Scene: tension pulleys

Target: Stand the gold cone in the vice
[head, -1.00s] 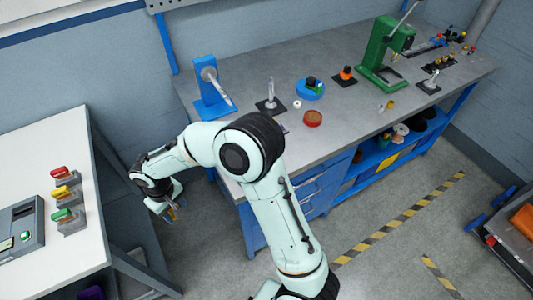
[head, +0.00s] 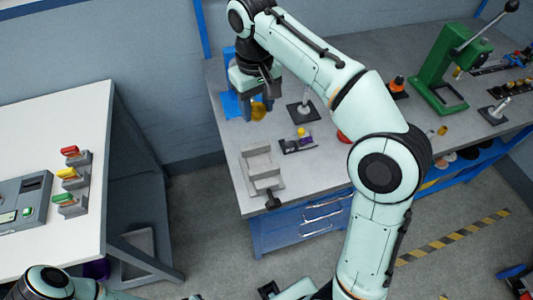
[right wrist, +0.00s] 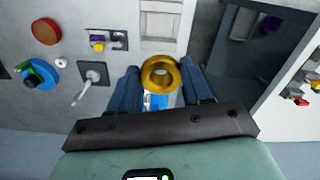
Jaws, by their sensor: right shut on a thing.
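The gold cone (head: 259,112) is between the blue fingers of my right gripper (head: 259,107), over the far left part of the grey bench. In the right wrist view the cone (right wrist: 160,75) shows end-on as a gold ring, with a finger on each side. The gripper is shut on it. The grey vice (head: 260,172) sits at the bench's front left corner, with a dark handle at its front. The vice's pale block also shows at the top of the right wrist view (right wrist: 162,27), apart from the cone.
A small tray with a yellow and purple piece (head: 299,142) lies right of the vice. A grey stand with a rod (head: 304,110) is behind it. A blue fixture (head: 231,103) stands near the gripper. A green press (head: 440,75) is at the right.

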